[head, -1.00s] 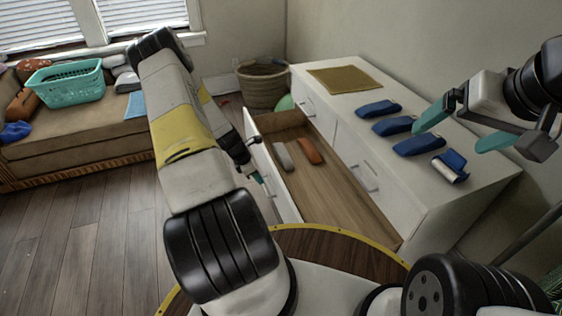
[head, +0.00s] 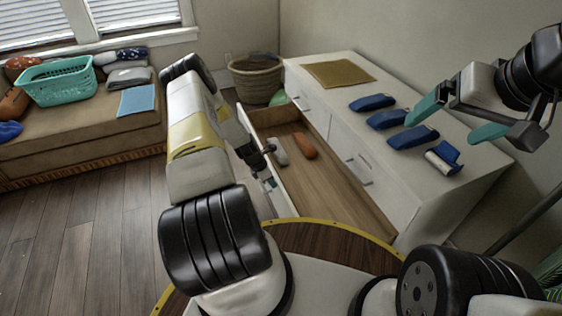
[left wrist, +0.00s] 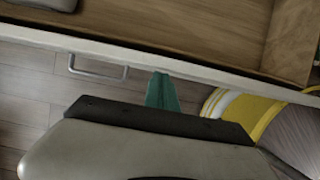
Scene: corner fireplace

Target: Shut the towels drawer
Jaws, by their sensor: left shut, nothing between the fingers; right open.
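The drawer (head: 335,180) stands pulled out of the white dresser (head: 455,200). A grey rolled towel (head: 278,152) and an orange rolled towel (head: 304,146) lie inside it. My left gripper (head: 269,184) is outside the drawer, by its white front panel, and partly hidden by my arm in the head view. In the left wrist view its teal fingers (left wrist: 162,92) are together and empty, close to the front panel (left wrist: 200,72), right of the metal handle (left wrist: 97,69). I cannot tell whether they touch the panel. My right gripper (head: 457,120) is open and empty above the dresser top.
Several blue rolled towels (head: 388,119) and a mustard cloth (head: 338,74) lie on the dresser top. A wicker basket (head: 256,82) stands beyond the dresser. A bench (head: 85,130) at the left holds a teal laundry basket (head: 58,84). The wood floor between is clear.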

